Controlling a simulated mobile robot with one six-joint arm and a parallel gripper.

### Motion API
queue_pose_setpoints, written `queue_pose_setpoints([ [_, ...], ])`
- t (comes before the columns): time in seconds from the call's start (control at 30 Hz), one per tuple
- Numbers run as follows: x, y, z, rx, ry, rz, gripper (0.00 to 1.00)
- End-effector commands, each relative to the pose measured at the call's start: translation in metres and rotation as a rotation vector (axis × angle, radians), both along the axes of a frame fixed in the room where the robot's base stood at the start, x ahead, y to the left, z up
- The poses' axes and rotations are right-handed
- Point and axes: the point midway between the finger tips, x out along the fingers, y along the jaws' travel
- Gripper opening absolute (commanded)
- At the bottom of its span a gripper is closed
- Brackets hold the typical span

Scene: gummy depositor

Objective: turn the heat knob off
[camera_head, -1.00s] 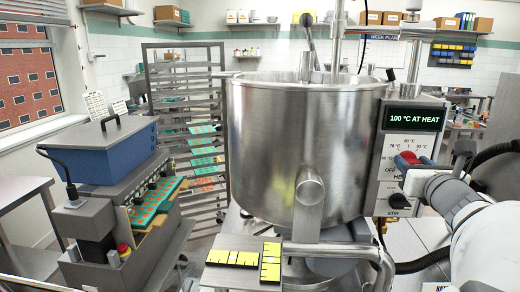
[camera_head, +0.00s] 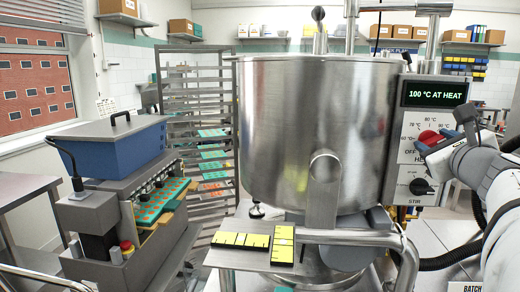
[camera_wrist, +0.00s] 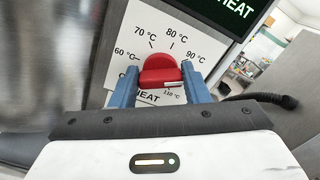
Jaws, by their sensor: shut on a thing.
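The red heat knob (camera_head: 429,136) is on the control panel (camera_head: 410,154) at the right of the steel kettle. In the wrist view the knob (camera_wrist: 160,68) sits between the two blue fingers of my gripper (camera_wrist: 160,88), which is shut on it. The knob's white mark points right and slightly down, close to the 110 °C label. The OFF label is partly hidden by my gripper. The green display (camera_head: 437,94) reads 100 °C AT HEAT.
A black STIR knob (camera_head: 422,187) is just below my gripper. The big steel kettle (camera_head: 290,135) stands left of the panel. A blue-topped depositor (camera_head: 110,146) is at the left, and a tray rack (camera_head: 190,90) stands behind. Black hoses run at the right.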

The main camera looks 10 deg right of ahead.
Motion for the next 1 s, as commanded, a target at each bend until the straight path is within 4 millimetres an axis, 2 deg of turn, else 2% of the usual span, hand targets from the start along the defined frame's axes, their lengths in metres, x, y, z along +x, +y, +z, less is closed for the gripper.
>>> queue_pose_setpoints([
  [0.03, -0.0001, 0.0004, -0.0082, -0.047, 0.009, 0.000, 0.19],
  [1.0, 0.0013, 0.0027, -0.0123, -0.941, 0.228, 0.001, 0.19],
])
